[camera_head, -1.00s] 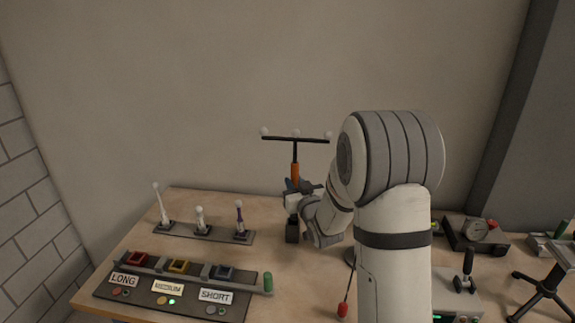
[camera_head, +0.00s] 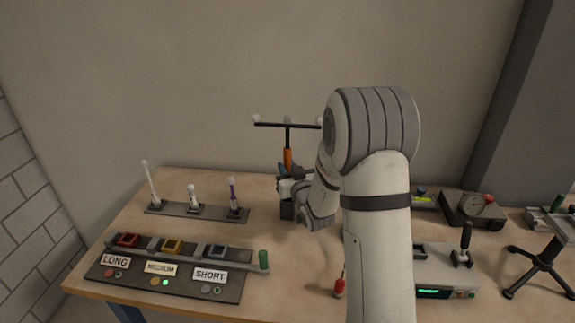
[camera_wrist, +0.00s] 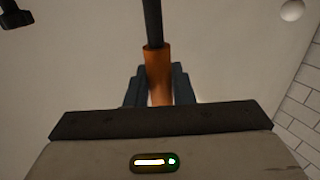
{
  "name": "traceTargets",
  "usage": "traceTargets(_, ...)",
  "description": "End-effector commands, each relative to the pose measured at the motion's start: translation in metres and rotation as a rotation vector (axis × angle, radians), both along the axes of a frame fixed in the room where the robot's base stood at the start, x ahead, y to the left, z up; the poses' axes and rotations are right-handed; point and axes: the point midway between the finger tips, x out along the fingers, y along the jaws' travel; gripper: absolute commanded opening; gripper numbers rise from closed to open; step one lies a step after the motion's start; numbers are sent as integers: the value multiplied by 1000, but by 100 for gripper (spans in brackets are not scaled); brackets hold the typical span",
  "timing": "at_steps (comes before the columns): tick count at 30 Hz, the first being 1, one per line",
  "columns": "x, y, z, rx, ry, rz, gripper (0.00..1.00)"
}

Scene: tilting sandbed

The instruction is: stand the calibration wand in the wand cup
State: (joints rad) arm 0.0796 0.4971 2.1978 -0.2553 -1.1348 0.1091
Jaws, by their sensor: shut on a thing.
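The calibration wand (camera_head: 287,158) has an orange handle and a black crossbar with white balls at its ends. It stands about upright. My gripper (camera_head: 287,173) is shut on the orange handle. In the wrist view the handle (camera_wrist: 158,75) sits between the two dark fingers. A dark block (camera_head: 287,211), which looks like the wand cup, stands on the table right below my gripper. The wand's lower end is hidden behind my gripper, so I cannot tell whether it is inside the cup.
A rack (camera_head: 196,210) with several upright posts stands to the left. In front of it is a panel (camera_head: 165,283) labelled LONG, MEDIUM and SHORT. A red-tipped tool (camera_head: 339,287) lies in front of my gripper. A gauge box (camera_head: 470,209) and a black tripod stand (camera_head: 541,262) are at the right.

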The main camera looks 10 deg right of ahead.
Motion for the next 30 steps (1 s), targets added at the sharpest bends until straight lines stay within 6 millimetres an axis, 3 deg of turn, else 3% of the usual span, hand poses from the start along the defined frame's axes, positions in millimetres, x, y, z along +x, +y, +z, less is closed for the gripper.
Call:
traceTargets(15,0,1,-37,0,-1,1,3)
traceTargets(30,0,2,-45,0,-1,3,3)
